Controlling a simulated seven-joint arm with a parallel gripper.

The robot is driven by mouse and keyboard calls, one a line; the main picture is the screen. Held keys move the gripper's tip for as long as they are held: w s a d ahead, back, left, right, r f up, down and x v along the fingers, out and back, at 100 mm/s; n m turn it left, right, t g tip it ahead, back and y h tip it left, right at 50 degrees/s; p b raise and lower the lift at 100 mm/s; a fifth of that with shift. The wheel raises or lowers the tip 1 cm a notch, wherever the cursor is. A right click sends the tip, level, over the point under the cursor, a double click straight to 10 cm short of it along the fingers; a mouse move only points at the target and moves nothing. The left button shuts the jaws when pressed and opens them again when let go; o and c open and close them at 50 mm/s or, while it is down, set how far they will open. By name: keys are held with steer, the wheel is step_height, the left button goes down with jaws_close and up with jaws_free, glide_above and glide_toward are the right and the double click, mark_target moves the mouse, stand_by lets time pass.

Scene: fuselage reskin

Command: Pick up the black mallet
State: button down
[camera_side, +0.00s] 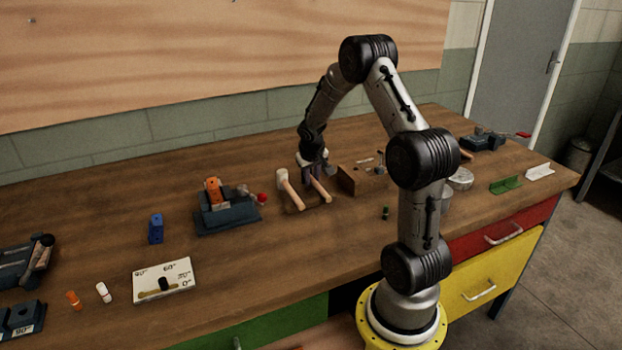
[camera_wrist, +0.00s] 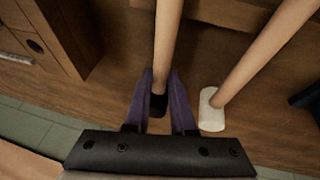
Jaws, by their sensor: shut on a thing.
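The black mallet has a pale wooden handle and a black head (camera_wrist: 159,104), seen in the wrist view. My gripper (camera_wrist: 161,76) has its two purple fingers on either side of the head and is shut on it. In the side view the mallet's handle (camera_side: 321,190) slopes down towards the front from under my gripper (camera_side: 314,177). The fingers and hand hide most of its head there. I cannot tell whether the mallet is clear of its support.
A white-headed mallet (camera_side: 282,177) lies close on the left; its head (camera_wrist: 212,108) is just right of my fingers in the wrist view. A wooden block (camera_side: 350,181) with small tools stands close on the right. A blue fixture (camera_side: 228,217) stands further left.

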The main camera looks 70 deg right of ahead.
mark_target(312, 179)
steer(key=shift+r, duration=0.15)
steer(key=shift+r, duration=0.55)
step_height(312, 179, up, 2)
steer(key=shift+r, duration=0.15)
steer(key=s+a+r, duration=0.9)
steer(key=a, duration=0.1)
steer(key=shift+a+r, duration=0.2)
steer(key=shift+a, duration=0.1)
steer(key=shift+s, duration=0.1)
steer(key=c, duration=1.4)
jaws_free()
jaws_close()
